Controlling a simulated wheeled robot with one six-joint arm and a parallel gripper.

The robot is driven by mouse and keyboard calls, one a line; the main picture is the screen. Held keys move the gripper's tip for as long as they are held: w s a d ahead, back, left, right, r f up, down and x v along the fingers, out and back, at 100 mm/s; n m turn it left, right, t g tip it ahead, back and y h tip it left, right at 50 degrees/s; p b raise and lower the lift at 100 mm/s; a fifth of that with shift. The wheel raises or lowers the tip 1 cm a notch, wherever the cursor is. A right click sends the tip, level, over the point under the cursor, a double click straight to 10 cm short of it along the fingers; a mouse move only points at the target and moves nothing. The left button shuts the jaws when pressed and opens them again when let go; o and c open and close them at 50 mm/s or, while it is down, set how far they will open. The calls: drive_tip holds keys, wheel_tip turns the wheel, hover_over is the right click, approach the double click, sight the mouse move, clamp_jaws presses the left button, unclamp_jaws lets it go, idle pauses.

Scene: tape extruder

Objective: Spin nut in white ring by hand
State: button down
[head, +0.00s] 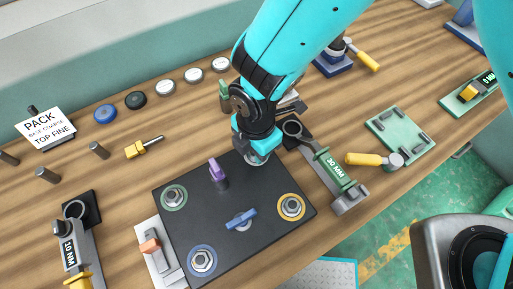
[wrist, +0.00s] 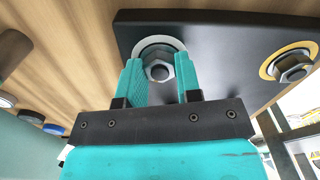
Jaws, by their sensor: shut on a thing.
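The black plate (head: 213,205) lies on the wooden bench and carries nuts in coloured rings. The white ring (wrist: 144,47) shows in the wrist view around a steel hex nut (wrist: 159,70) on a stud. My gripper (wrist: 159,75) points at the plate with its two teal fingers on either side of this nut, shut on it. In the head view my gripper (head: 257,145) is at the plate's far right corner and hides most of the nut and ring. The yellow ring with its nut (head: 291,206) is at the right corner, also in the wrist view (wrist: 293,66).
A green-ringed nut (head: 174,196), a blue-ringed nut (head: 202,261), a purple knob (head: 217,171) and a blue handle (head: 241,218) stand on the plate. A 30 MM wrench (head: 334,172) lies close to my gripper's right. A 10 NM tool (head: 70,250) lies at the lower left.

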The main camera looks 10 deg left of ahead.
drive_tip(key=shift+m, duration=0.6)
drive_tip(key=m, duration=0.3)
drive_tip(key=shift+m, duration=0.9)
drive_tip(key=m, duration=0.2)
drive_tip(key=shift+m+p, duration=0.3)
drive_tip(key=shift+p, duration=0.1)
drive_tip(key=shift+m, duration=1.1)
drive_tip(key=shift+w, duration=0.1)
